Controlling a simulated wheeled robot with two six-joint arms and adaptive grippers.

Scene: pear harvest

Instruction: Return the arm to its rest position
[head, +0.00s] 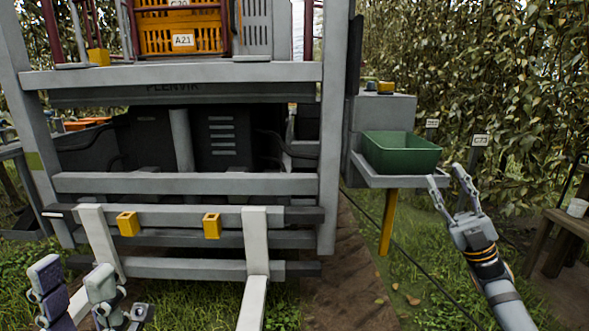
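My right gripper (449,180) comes in from the lower right, with its fingers pointing up. Its two fingers are apart, with nothing between them. It shows just right of and below the green bin (403,152) on the grey side shelf (405,181); I cannot tell whether a fingertip touches the shelf. The inside of the bin is mostly hidden by its front wall. My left gripper (72,272) is at the lower left corner, its fingers spread and empty, its base cut off by the picture edge.
A grey machine frame (190,183) with white forks (256,240) and yellow blocks fills the left and middle. Orange crates (183,42) stand on its upper deck. A yellow post (388,222) is below the shelf. A wooden bench (565,224) is at right. Grass lies between.

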